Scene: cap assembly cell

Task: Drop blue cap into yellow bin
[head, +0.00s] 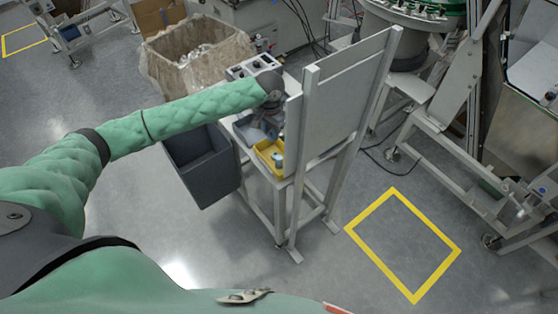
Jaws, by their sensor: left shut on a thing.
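My left arm reaches in from the left in a green sleeve to a small work stand. My left gripper (274,127) points down over the bins there, close above and behind the yellow bin. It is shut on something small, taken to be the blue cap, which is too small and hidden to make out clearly. The yellow bin (262,160) sits at the stand's front edge, open at the top. A small pale item (279,159) shows at its right side; I cannot tell what it is. My right gripper is not in view.
A blue-grey bin (243,131) is behind the yellow one. A tall grey panel (340,100) rises right of the bins. A dark grey container (205,170) hangs at the stand's left. A lined crate (161,71) stands behind. Floor at front right is clear.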

